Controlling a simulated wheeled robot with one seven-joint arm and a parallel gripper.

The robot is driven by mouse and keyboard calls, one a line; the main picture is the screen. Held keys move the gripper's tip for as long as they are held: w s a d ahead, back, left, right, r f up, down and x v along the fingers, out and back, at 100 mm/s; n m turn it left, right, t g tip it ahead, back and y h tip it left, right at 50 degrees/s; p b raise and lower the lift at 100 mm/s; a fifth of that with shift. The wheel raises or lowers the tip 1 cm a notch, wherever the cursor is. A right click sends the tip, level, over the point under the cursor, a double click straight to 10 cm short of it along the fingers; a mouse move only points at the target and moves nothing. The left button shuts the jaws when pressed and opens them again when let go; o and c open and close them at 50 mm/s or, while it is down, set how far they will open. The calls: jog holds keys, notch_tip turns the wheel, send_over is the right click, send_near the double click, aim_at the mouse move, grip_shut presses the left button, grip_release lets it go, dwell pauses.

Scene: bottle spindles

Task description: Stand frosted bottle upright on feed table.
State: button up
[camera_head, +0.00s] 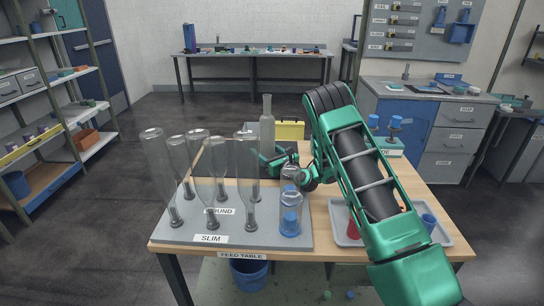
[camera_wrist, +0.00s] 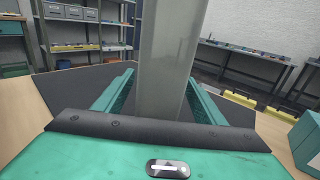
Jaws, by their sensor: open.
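The frosted bottle (camera_head: 267,125) is a tall grey bottle with a narrow neck. It stands upright over the dark mat (camera_head: 212,160) on the feed table (camera_head: 430,172); its base is hidden behind my gripper. My gripper (camera_head: 266,161) is open and low over the table, reaching left to the bottle. In the wrist view the bottle's grey body (camera_wrist: 168,55) rises between my two green fingers (camera_wrist: 163,98). A gap shows on the right; contact on either side I cannot tell.
A grey board (camera_head: 185,232) at the front left carries several clear bottles (camera_head: 207,160) upside down on spindles. A clear bottle with blue in it (camera_head: 291,215) stands near its right edge. A grey tray (camera_head: 345,238) holds cups under my arm. A yellow case (camera_head: 291,130) sits behind.

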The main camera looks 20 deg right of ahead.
aim_at(272, 155)
jog(key=shift+v, duration=2.9)
